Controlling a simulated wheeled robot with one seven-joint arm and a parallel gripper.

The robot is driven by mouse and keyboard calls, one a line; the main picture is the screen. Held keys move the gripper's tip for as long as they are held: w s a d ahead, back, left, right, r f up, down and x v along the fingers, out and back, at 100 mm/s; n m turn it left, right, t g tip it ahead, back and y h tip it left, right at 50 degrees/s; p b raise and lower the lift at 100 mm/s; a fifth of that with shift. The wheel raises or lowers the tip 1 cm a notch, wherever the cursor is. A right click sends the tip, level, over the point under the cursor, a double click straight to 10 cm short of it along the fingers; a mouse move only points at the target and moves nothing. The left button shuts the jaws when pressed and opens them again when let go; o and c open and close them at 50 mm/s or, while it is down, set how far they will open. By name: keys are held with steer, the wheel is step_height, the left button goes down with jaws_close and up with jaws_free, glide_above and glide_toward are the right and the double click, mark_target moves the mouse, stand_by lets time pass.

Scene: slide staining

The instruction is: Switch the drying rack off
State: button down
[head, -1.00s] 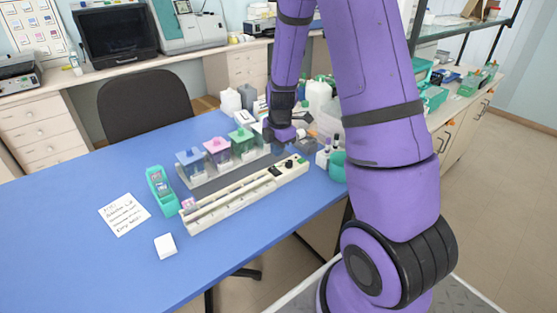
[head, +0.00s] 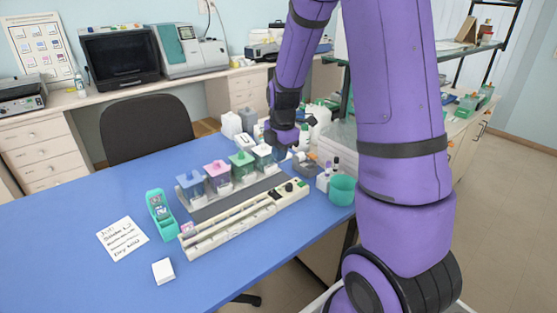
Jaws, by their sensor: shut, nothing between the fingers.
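The drying rack (head: 228,227) is a long cream unit lying diagonally on the blue table. Dark controls (head: 282,191) sit on top of its right end; the switch position is too small to read. My gripper (head: 284,150) is at the end of the purple arm, beyond and above the rack's right end, apart from the controls. It is shut and empty; its fingertips are small and hard to make out.
Staining jars (head: 217,175) with blue, pink, green and pale contents stand in a grey tray behind the rack. A teal cup (head: 342,190) and bottles crowd the right.

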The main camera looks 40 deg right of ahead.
mark_target(273, 192)
steer(key=shift+w, duration=0.15)
steer(key=shift+w, duration=0.45)
steer(key=shift+a, duration=0.1)
steer(key=f, duration=0.4)
steer(key=w+f, duration=0.1)
steer(key=f, duration=0.9)
steer(key=shift+w, duration=0.4)
